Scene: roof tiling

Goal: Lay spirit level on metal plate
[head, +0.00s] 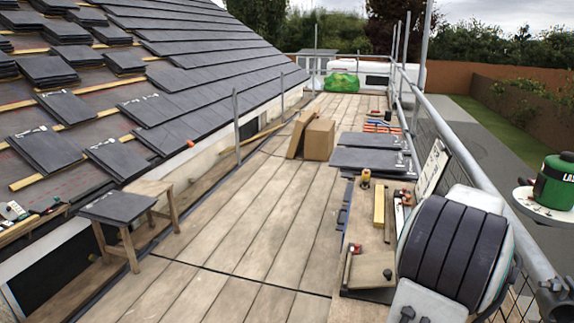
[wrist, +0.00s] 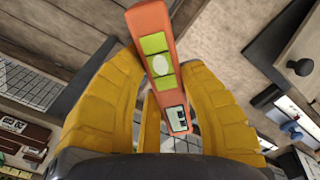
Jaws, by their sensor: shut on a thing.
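In the wrist view, my gripper (wrist: 158,62) has its two yellow fingers closed on an orange spirit level (wrist: 150,28). The level has green windows, a pale round vial and a small display at its lower end. It lies lengthwise between the fingers, tilted slightly, and its far end reaches past the fingertips. Planks show below it. I cannot pick out my gripper or the held level in the head view. Dark flat plates (head: 368,160) lie on the long bench at right, but I cannot tell whether one is the metal plate.
A stool with a dark slab (head: 118,207) stands at left beside the tiled roof (head: 190,60). Cardboard boxes (head: 319,140) stand on the planked walkway (head: 250,215). Tools and a wooden block (head: 370,270) lie on the bench. A guard rail (head: 455,145) bounds the right. The middle planks are clear.

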